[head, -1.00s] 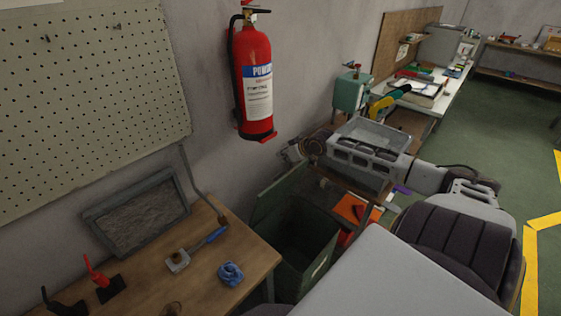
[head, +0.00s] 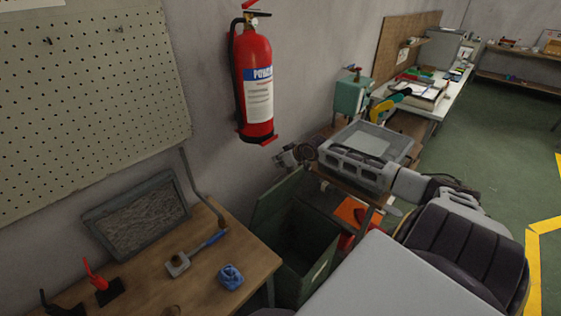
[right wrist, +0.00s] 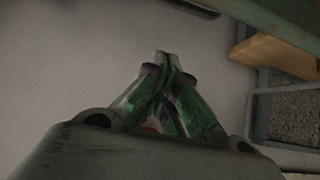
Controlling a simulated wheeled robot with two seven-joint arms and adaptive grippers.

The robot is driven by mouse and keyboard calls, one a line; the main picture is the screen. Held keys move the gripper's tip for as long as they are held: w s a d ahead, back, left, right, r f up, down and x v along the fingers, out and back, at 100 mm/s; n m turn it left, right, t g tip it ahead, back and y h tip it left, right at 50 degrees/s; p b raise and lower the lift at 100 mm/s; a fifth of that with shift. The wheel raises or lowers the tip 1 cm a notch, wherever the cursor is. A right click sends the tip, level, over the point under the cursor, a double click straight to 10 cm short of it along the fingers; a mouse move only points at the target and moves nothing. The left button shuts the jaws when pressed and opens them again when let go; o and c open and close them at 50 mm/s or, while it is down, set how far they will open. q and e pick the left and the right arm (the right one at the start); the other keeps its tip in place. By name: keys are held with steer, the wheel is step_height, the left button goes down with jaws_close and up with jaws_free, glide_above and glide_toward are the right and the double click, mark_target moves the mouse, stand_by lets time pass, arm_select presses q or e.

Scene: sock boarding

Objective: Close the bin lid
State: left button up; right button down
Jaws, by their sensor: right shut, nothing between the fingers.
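The green bin (head: 322,268) stands on the floor right of the wooden table, its dark inside showing. Its green lid (head: 277,202) is open, standing up along the wall side. My right gripper (head: 283,159) is just above and behind the lid's upper right corner, near the wall. In the right wrist view its fingertips (right wrist: 162,58) are together and empty against the pale wall, with a green edge, likely the lid (right wrist: 285,14), at upper right. I cannot tell whether gripper and lid touch. My left gripper is not in view.
The wooden table (head: 205,285) beside the bin holds a blue item (head: 231,276) and a blue-handled tool (head: 205,247). A fire extinguisher (head: 256,85) hangs on the wall above. An orange item (head: 350,210) lies right of the bin, below my right arm.

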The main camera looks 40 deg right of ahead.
step_height(320, 180, down, 6)
steer(key=w+p, duration=0.1)
steer(key=shift+p, duration=0.3)
stand_by(1.5)
steer(key=shift+a, duration=0.15)
stand_by(0.3)
